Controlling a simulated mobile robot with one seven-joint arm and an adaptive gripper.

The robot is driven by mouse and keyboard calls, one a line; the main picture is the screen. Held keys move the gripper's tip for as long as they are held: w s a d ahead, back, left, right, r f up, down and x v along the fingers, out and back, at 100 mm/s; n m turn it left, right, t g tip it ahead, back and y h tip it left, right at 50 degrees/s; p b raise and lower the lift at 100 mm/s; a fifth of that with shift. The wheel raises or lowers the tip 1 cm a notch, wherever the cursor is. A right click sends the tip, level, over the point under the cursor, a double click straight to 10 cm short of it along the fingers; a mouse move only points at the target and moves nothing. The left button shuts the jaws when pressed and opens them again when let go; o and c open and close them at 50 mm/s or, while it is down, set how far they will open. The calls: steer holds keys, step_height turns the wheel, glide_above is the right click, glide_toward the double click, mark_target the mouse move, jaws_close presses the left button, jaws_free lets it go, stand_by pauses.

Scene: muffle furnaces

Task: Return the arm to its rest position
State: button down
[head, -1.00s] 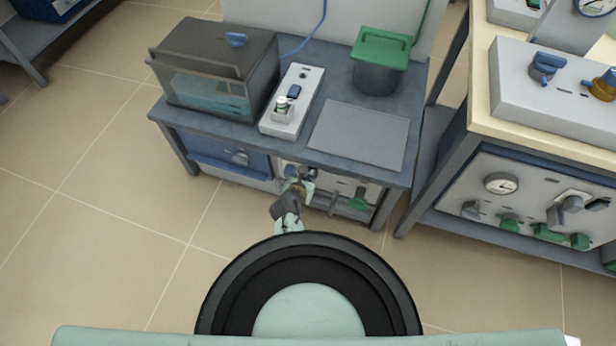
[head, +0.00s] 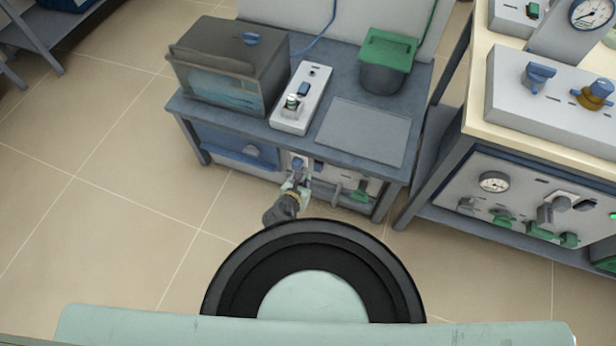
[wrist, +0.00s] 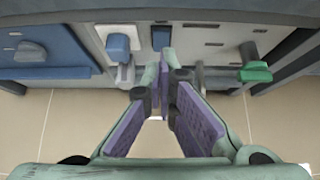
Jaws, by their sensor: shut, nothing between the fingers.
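My gripper (head: 296,183) is in front of the bench's lower front panel, below the tabletop, with my dark wrist behind it. In the wrist view my gripper (wrist: 165,85) shows purple-padded fingers meeting at their tips, with nothing between them. Beyond the tips are a blue handle (wrist: 119,45) on a white fitting, a small dark blue part (wrist: 161,38) and a green lever (wrist: 255,72). I cannot tell whether the fingertips touch the panel.
The bench (head: 300,140) carries a dark grey furnace (head: 225,65), a white switch box (head: 303,97), a grey plate (head: 362,132) and a green-lidded bin (head: 388,58). A cream-topped bench (head: 540,135) with dials and knobs stands to the right. The tiled floor (head: 110,190) at left is clear.

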steer(key=shift+s+a+r, duration=0.15)
steer(key=shift+s+r, duration=0.2)
steer(key=shift+r, duration=0.2)
